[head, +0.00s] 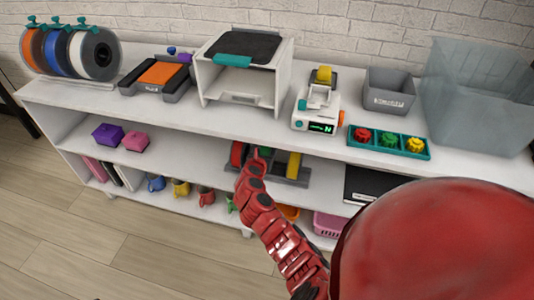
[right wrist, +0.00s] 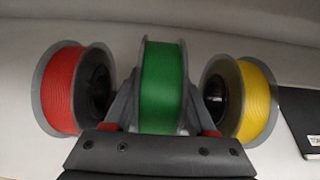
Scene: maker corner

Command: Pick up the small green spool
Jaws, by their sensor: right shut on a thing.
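The small green spool (right wrist: 163,85) stands upright in the middle of the right wrist view, between the two dark fingers of my right gripper (right wrist: 162,108). The gripper is shut on it. In the head view my right gripper (head: 256,163) reaches into the middle shelf and hides most of the green spool (head: 264,152). A red spool (right wrist: 62,88) stands to its left and a yellow spool (right wrist: 255,98) to its right, both apart from it. I cannot tell whether the green spool is clear of its rack. My left gripper is not in view.
The dark spool rack (head: 300,181) sits on the middle shelf, under the white top board (head: 225,121). A black box (head: 366,184) lies to the right.

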